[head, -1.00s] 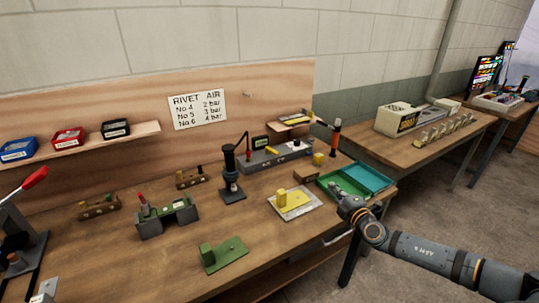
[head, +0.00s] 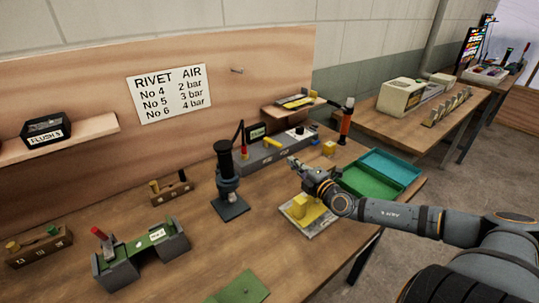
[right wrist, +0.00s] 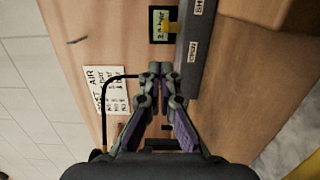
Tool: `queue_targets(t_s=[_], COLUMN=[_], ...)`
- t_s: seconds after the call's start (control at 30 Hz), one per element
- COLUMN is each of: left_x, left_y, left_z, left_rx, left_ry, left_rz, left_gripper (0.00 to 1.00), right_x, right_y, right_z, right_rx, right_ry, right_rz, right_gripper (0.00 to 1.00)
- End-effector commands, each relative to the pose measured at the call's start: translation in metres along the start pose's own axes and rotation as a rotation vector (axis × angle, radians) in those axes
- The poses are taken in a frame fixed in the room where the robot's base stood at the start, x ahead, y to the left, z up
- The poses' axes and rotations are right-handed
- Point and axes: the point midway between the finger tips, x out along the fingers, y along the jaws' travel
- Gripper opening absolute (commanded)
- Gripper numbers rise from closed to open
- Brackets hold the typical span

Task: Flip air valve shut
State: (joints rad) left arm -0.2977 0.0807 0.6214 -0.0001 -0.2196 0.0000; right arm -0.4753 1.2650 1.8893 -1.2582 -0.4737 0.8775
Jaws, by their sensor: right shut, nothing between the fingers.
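A long grey unit (head: 285,152) stands at the back of the bench, with a yellow lever (head: 272,143) on its top and a small display (head: 256,132) beside it. I take the lever to be the air valve. In the right wrist view the grey unit (right wrist: 193,50), the lit display (right wrist: 161,24) and part of the yellow lever (right wrist: 171,28) show ahead of the fingers. My right gripper (head: 293,163) is shut and empty, in front of the unit and apart from the lever. It also shows in the right wrist view (right wrist: 161,70). My left gripper is out of view.
A black stand (head: 228,185) with a hose stands left of the unit.

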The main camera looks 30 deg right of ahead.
Motion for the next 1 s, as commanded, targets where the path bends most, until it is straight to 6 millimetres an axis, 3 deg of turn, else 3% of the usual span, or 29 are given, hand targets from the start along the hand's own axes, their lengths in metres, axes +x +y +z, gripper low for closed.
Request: queue_targets(t_s=[0.07,0.47,0.7,0.77,1.0], left_x=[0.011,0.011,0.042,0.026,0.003], left_y=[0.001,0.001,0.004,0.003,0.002], left_z=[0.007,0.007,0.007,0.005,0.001], left_rx=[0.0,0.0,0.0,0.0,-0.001], left_ry=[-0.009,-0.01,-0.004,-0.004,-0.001], left_rz=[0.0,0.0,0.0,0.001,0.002], left_gripper=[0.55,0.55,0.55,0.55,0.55], right_x=[0.0,0.001,0.025,0.03,0.052], right_y=[-0.011,-0.01,-0.016,-0.005,-0.003], right_z=[0.0,0.0,0.001,0.005,-0.001], right_rx=[0.0,0.0,0.006,0.008,0.015], right_ry=[0.0,-0.001,-0.004,-0.013,-0.002], right_rz=[0.0,0.0,0.008,0.002,0.005], right_gripper=[0.0,0.0,0.0,0.0,0.0])
